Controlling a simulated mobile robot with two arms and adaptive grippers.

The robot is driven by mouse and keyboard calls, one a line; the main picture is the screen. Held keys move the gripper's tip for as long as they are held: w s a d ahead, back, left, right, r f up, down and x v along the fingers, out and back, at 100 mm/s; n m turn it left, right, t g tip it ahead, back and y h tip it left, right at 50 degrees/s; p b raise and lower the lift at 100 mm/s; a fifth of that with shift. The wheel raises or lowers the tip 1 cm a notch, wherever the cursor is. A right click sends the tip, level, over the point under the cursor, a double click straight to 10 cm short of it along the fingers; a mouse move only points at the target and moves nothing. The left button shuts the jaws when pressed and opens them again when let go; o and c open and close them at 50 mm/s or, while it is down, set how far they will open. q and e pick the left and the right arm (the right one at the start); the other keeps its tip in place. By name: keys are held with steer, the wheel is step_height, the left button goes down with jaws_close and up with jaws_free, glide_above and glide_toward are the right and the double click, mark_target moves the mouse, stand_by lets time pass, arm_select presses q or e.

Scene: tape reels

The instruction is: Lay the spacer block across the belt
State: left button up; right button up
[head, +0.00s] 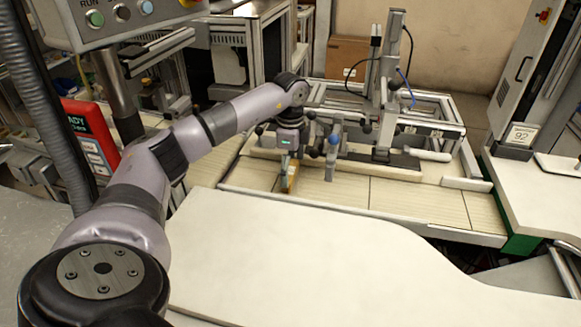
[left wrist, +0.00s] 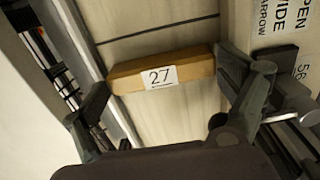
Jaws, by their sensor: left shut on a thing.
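The spacer block (left wrist: 190,68) is a tan, long block with a white label reading 27 in the left wrist view. It spans between the two fingers of my left gripper (left wrist: 163,85), which is shut on it. In the head view the left gripper (head: 288,170) points down over the near left part of the belt (head: 390,193), with the tan block (head: 292,178) at its fingers. The belt is pale with dark cross seams. I cannot tell whether the block touches it. My right gripper is not in view.
A frame with an upright metal column (head: 390,90), knobs and cables stands behind the belt. A pale worktop (head: 300,250) fills the foreground. A printed white panel (left wrist: 275,30) lies close beside the right finger in the wrist view. The belt's right part is clear.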

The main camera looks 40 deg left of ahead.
mark_target(291, 170)
arm_select(q)
steer(key=o, duration=0.9)
steer(key=shift+f, duration=0.15)
step_height(291, 170, up, 12)
steer(key=shift+r+b, duration=0.2)
steer(key=shift+b, duration=0.4)
